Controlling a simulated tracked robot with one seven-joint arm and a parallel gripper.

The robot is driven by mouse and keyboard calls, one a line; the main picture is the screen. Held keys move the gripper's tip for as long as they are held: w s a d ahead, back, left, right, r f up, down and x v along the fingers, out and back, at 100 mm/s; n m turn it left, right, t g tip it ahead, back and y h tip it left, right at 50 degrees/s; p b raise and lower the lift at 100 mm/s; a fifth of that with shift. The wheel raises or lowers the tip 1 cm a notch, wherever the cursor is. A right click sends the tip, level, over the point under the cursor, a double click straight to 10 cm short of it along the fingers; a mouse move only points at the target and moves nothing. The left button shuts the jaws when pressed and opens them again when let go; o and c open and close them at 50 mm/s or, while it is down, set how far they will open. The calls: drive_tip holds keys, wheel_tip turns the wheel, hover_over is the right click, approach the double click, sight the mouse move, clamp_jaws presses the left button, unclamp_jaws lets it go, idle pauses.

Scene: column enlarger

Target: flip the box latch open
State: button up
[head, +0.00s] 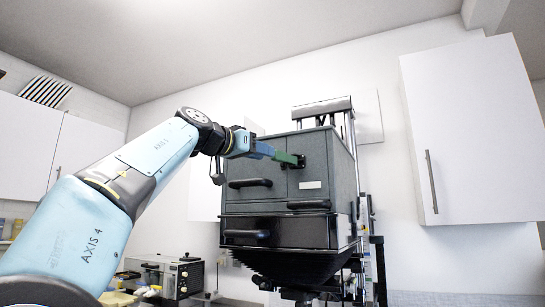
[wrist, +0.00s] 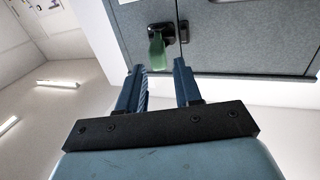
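The box (head: 318,150) is dark grey and stands on the column enlarger in the middle of the head view. Its latch is a green lever (head: 287,158) on a small black mount at the box's upper front. In the wrist view the green lever (wrist: 157,50) hangs from its black mount beside a seam in the grey face (wrist: 235,35). My gripper (head: 268,151) reaches the latch from the left. In the wrist view my gripper (wrist: 159,70) has its two blue fingers apart with nothing between them. The lever lies just beyond the fingertips, in line with the gap. Whether they touch is unclear.
Black handles (head: 250,183) stick out from the box front. A black lower section (head: 275,232) and bellows sit beneath. A white wall cabinet (head: 470,130) hangs at right. A toaster-oven-like appliance (head: 172,274) stands low at left. Open air lies left of the box.

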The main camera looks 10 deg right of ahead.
drive_tip(key=v, duration=0.7)
idle(0.7)
